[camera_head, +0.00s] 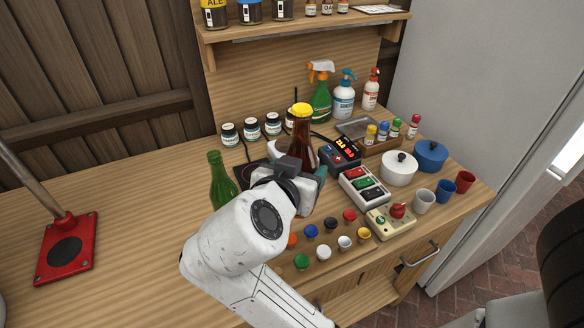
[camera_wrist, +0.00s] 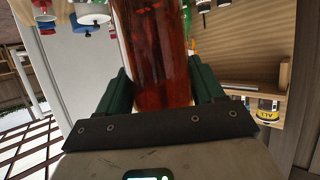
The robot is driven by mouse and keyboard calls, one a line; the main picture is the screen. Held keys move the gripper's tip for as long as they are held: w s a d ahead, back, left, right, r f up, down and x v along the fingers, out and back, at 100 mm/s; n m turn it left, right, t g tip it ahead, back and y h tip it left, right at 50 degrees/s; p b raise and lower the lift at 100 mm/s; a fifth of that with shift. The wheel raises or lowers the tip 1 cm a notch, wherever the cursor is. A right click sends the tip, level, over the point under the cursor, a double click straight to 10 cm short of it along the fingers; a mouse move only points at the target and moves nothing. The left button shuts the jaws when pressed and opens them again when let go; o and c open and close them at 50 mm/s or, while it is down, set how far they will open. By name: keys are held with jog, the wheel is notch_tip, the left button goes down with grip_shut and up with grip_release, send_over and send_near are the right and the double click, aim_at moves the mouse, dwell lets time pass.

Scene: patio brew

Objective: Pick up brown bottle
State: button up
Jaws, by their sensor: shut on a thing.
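The brown bottle (camera_head: 302,128) with a yellow cap stands upright over the wooden counter, behind my gripper in the head view. In the wrist view the brown bottle (camera_wrist: 155,50) shows large and reddish, between the two green fingers of my gripper (camera_wrist: 160,88). My gripper (camera_head: 303,172) is shut on the bottle's lower body.
A green bottle (camera_head: 221,180) stands just left of my arm. Several coloured caps lie in front. The counter's left part is mostly clear.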

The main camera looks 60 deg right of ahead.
jog(key=shift+s+a+r, duration=0.3)
jog(key=shift+s+r, duration=0.05)
jog(key=shift+s, duration=0.35)
jog(key=shift+s+a+r, duration=0.3)
jog(key=shift+s+r, duration=0.05)
jog(key=shift+s, duration=0.35)
jog(key=shift+s+a+r, duration=0.3)
jog(key=shift+s+r, duration=0.05)
jog(key=shift+s, duration=0.35)
jog(key=shift+s+a, duration=0.1)
jog(key=shift+a, duration=0.05)
